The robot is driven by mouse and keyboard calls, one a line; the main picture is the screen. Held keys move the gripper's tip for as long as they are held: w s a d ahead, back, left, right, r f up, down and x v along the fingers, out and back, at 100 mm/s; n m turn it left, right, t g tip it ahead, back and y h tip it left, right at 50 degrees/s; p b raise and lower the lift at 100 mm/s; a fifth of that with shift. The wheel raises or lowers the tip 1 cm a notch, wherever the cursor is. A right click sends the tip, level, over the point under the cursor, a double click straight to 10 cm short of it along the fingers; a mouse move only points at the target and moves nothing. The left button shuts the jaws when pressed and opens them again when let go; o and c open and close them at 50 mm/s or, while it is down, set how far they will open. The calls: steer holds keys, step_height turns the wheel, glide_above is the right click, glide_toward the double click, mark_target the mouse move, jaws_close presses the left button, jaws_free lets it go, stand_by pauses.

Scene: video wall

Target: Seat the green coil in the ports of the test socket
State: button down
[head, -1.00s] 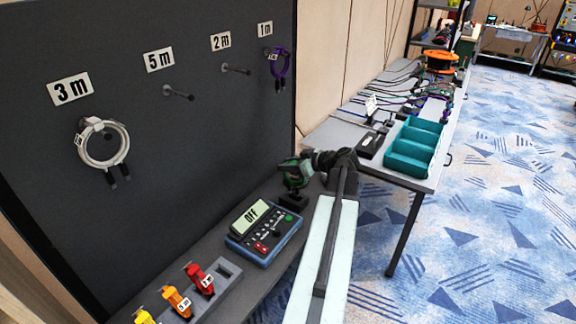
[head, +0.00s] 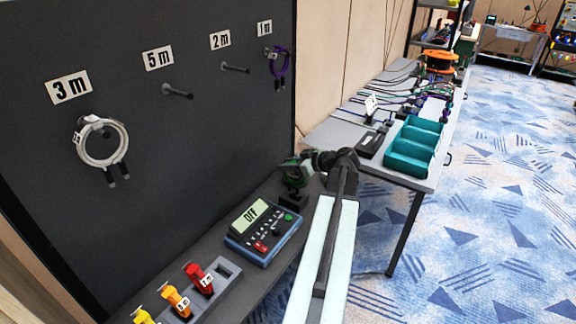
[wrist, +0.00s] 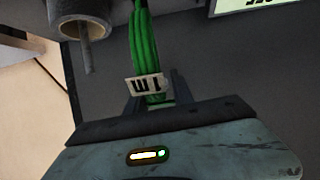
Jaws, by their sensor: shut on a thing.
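The green coil (wrist: 146,45) is a bundle of green cable with a white 1 m tag, upside down in the wrist view. My gripper (wrist: 150,95) is shut on it, and the coil extends away from the jaws. In the head view the coil (head: 290,170) is small and dark, at the end of my arm. A small black block (head: 293,200), which looks like the test socket, stands just below it beside the tester. The coil's plug ends and the socket's ports are hidden, so I cannot tell whether they touch.
The tester (head: 263,232) reads OFF. A rack with red, orange and yellow tools (head: 198,280) stands near the front. The dark pegboard (head: 180,130) holds a white coil (head: 101,160) and a purple coil (head: 284,65). A teal bin (head: 410,165) sits on the side table.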

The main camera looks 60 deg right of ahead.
mark_target(286, 174)
steer(key=shift+f, duration=0.15)
steer(key=shift+f+b, duration=0.45)
steer(key=shift+b, duration=0.2)
stand_by(0.4)
steer(key=shift+f+b, duration=0.5)
steer(key=shift+f+b, duration=0.6)
stand_by(0.6)
steer(key=shift+f+b, duration=0.4)
steer(key=shift+f, duration=0.05)
